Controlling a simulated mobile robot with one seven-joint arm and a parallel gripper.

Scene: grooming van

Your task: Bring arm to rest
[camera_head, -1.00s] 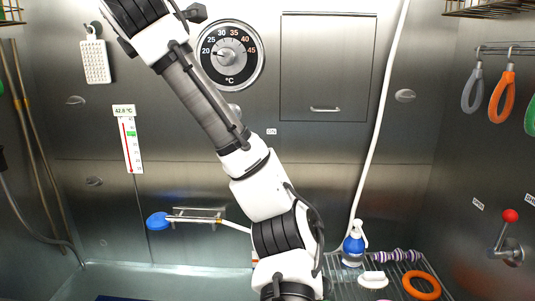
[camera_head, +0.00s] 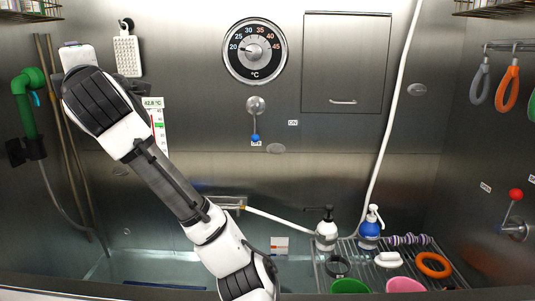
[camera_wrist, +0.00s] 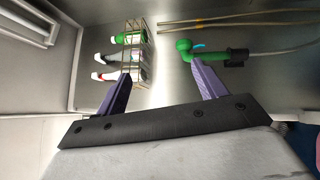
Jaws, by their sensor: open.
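My arm (camera_head: 180,190) rises from the bottom middle of the head view and leans to the upper left, in front of the steel back wall. My gripper's jaws are not clearly seen there, behind my wrist links. In the wrist view, my gripper (camera_wrist: 158,84) shows two purple fingers wide apart. Nothing is between them. A green spray head (camera_wrist: 190,48) on the wall appears just beyond the right finger, and a wire rack of bottles (camera_wrist: 138,62) beyond the left one. They look apart from the fingers.
The green spray head (camera_head: 30,120) hangs at the left wall. A white perforated holder (camera_head: 127,56) and a thermometer (camera_head: 157,130) are near my arm. A wire shelf (camera_head: 325,270) at lower right holds pump bottles (camera_head: 370,228), an orange ring (camera_head: 433,265) and bowls (camera_head: 350,286).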

